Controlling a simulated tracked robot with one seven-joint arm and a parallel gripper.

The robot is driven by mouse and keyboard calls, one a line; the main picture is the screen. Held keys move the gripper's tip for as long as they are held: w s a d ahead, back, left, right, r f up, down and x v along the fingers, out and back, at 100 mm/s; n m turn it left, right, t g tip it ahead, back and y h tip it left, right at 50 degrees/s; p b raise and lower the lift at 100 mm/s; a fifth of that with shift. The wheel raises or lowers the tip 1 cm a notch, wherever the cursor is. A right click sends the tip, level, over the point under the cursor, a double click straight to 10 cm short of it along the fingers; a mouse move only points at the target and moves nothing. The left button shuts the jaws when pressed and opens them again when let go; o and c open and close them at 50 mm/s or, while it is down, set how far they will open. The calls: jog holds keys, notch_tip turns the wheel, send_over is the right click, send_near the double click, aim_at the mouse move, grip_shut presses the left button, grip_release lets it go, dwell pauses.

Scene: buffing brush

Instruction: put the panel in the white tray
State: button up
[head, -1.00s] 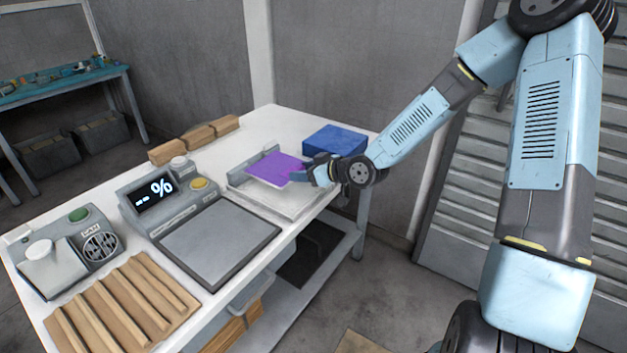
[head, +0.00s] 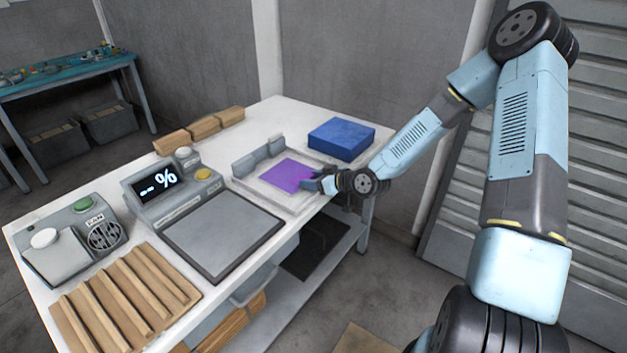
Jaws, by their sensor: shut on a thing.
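The panel (head: 287,175) is a flat purple square. It lies level at or just above a low white tray (head: 248,189) with a raised grey back edge, on the right half of the table; I cannot tell whether it touches the tray floor. My gripper (head: 316,182) comes in from the right and is shut on the panel's right edge. The fingertips are small in the view and partly hidden by the wrist.
A blue block (head: 341,137) stands behind my gripper. A grey plate (head: 222,237) and a display unit (head: 160,193) showing a percent sign lie left of the tray. Wooden blocks (head: 200,131) line the back. A slatted wooden rack (head: 125,300) is at front left.

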jog(key=o, duration=1.1)
jog(key=shift+c, duration=0.2)
